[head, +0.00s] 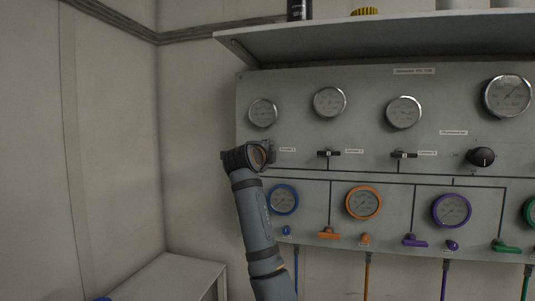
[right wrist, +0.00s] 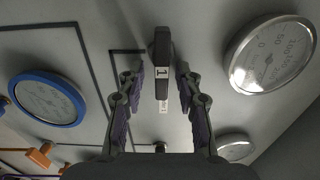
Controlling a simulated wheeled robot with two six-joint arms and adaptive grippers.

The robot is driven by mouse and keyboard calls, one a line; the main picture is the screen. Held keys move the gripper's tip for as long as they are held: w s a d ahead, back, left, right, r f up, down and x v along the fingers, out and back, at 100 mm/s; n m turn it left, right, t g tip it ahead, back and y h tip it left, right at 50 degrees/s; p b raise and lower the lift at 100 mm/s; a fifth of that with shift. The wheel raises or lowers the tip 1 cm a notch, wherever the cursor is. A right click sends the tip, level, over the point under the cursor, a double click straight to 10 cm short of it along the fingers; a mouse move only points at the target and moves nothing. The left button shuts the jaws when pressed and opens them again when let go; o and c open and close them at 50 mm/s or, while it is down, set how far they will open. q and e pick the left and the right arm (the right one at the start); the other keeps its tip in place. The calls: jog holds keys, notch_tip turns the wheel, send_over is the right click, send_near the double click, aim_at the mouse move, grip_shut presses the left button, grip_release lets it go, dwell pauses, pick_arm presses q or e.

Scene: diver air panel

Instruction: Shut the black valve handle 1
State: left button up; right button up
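The black valve handle 1 (right wrist: 162,76) shows in the right wrist view, with a white "1" label on it. It points down the picture from its pivot, at right angles to the black line that meets it. My right gripper (right wrist: 161,78) is open, with one finger on each side of the handle. A gap seems to show on both sides. In the head view my right gripper (head: 264,152) is at the panel's left side and hides handle 1. My left gripper is not in view.
The grey panel (head: 370,150) carries black handles 2 (head: 329,153) and 3 (head: 404,155), a black knob (head: 481,157) and several gauges. A blue-ringed gauge (head: 283,199) sits just below my gripper. A shelf (head: 370,38) juts out above. Left of the panel is bare wall.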

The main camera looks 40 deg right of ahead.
jog(key=v, duration=1.2)
